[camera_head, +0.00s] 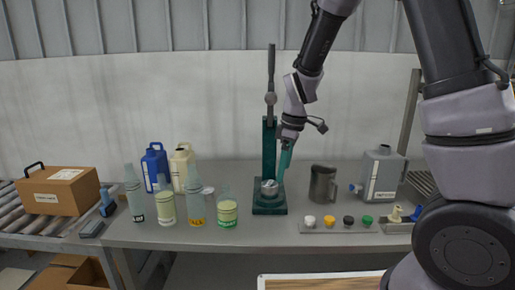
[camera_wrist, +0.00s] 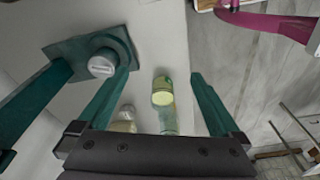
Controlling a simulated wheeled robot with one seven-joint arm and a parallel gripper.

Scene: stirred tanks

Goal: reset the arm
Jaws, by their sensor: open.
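My gripper (camera_head: 283,165) has teal fingers pointing down at the teal press (camera_head: 269,140) on the bench. In the head view the fingers overlap the press's right side, just above and beside the silver round piece (camera_head: 269,187) on its base. I cannot tell if they touch. In the wrist view my gripper (camera_wrist: 160,76) is open, with nothing between its fingertips. The left finger lies close to the press base (camera_wrist: 120,45) and its silver piece (camera_wrist: 102,64). A bottle with yellow-green contents (camera_wrist: 163,98) shows below, between the fingers.
Left of the press stand several bottles, including a green-labelled one (camera_head: 227,210), a blue jug (camera_head: 155,165) and a cream jug (camera_head: 182,168). To the right are a metal pitcher (camera_head: 322,184), a grey canister (camera_head: 382,175) and a strip of coloured caps (camera_head: 340,227). A carton (camera_head: 60,190) sits far left.

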